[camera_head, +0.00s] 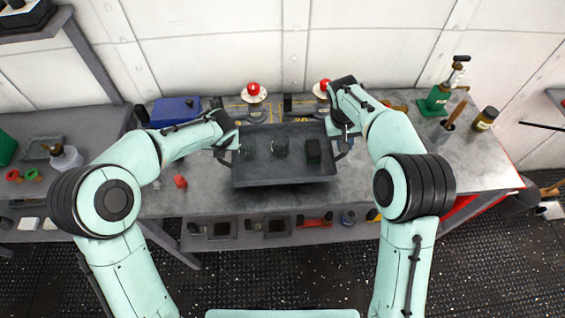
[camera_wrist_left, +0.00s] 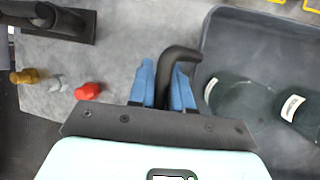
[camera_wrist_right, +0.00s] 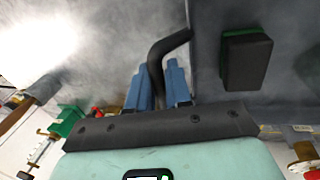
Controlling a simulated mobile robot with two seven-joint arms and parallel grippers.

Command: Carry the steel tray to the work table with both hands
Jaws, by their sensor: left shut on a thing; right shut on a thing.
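The dark grey steel tray (camera_head: 285,178) is level over the work table (camera_head: 390,182) in the head view; I cannot tell whether it touches the tabletop. In it are two dark round glass-like items (camera_head: 280,147) and a black and green block (camera_head: 313,151). My left gripper (camera_head: 228,150) is shut on the tray's left handle, a dark bent bar (camera_wrist_left: 178,62) in the left wrist view. My right gripper (camera_head: 345,142) is shut on the right handle, which shows between blue fingertips in the right wrist view (camera_wrist_right: 158,62).
Behind the tray stand two red-topped items (camera_head: 254,92). A blue case (camera_head: 176,111) is at the back left, and a red piece (camera_head: 180,182) lies left of the tray. The tabletop right of the tray is mostly bare.

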